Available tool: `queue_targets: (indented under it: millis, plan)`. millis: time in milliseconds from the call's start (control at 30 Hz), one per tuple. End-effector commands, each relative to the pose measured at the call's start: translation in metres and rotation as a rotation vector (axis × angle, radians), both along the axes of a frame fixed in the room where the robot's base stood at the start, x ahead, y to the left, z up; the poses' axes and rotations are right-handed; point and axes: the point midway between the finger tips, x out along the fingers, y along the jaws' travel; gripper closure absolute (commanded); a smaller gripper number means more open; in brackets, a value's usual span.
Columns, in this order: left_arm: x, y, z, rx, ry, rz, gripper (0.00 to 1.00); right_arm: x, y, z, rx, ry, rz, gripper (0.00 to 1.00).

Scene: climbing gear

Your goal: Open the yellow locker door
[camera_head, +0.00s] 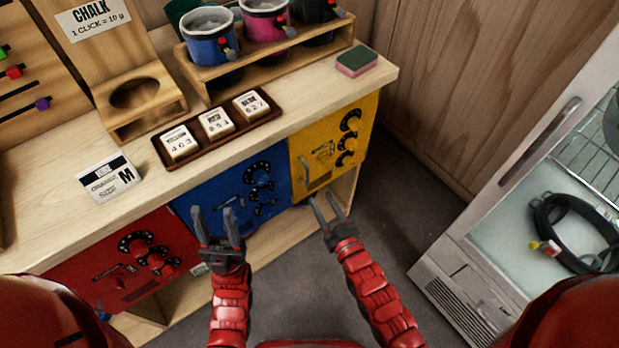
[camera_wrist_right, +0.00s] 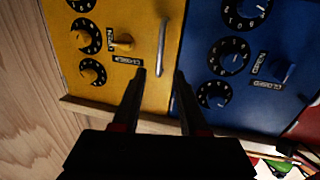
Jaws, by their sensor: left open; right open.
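The yellow locker door (camera_head: 333,143) is at the right end of the bench front and looks shut. It has several black dials, a latch knob (camera_wrist_right: 122,41) beside an open/closed label, and a silver bar handle (camera_wrist_right: 162,46) near the edge by the blue door. My right gripper (camera_head: 328,208) is open and empty, just in front of and below the yellow door. In the right wrist view its fingers (camera_wrist_right: 160,75) point at the lower end of the handle, with no visible contact. My left gripper (camera_head: 219,222) is open and empty in front of the blue door.
The blue locker door (camera_head: 232,182) and red locker door (camera_head: 125,260) lie to the left. On the benchtop are a dark tray (camera_head: 252,120) of labelled blocks, a sponge (camera_head: 356,62) and chalk bags in a rack. A glass-fronted cabinet (camera_head: 490,215) stands at right; floor between is clear.

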Motion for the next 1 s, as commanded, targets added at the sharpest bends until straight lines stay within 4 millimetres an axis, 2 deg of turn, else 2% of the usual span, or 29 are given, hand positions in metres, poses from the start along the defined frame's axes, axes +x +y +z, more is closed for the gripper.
queue_targets:
  millis: [33,200,400,600,833,867,1000]
  plan:
    - [0.000,0.000,0.002,0.000,0.000,0.000,0.50,0.011,0.005,0.002,0.001,-0.003,0.001,0.57]
    - [0.000,0.000,0.004,0.000,0.000,0.000,0.50,0.042,0.020,0.001,0.001,-0.002,0.001,0.57]
    - [0.000,0.000,0.006,0.000,0.000,0.000,0.50,0.067,0.031,0.000,0.000,-0.001,0.000,0.57]
    - [0.000,0.000,0.006,0.000,0.000,0.000,0.50,0.077,0.036,0.002,0.002,-0.005,0.000,0.57]
    - [0.000,0.000,0.006,0.000,0.000,0.000,0.50,0.078,0.036,0.001,0.003,-0.003,0.000,0.57]
    - [0.000,0.000,0.006,0.000,0.000,0.000,0.50,0.078,0.036,0.001,0.002,-0.004,0.000,0.59]
    - [0.000,0.000,0.006,0.000,0.000,0.000,0.50,0.077,0.036,0.001,0.001,-0.003,0.000,0.84]
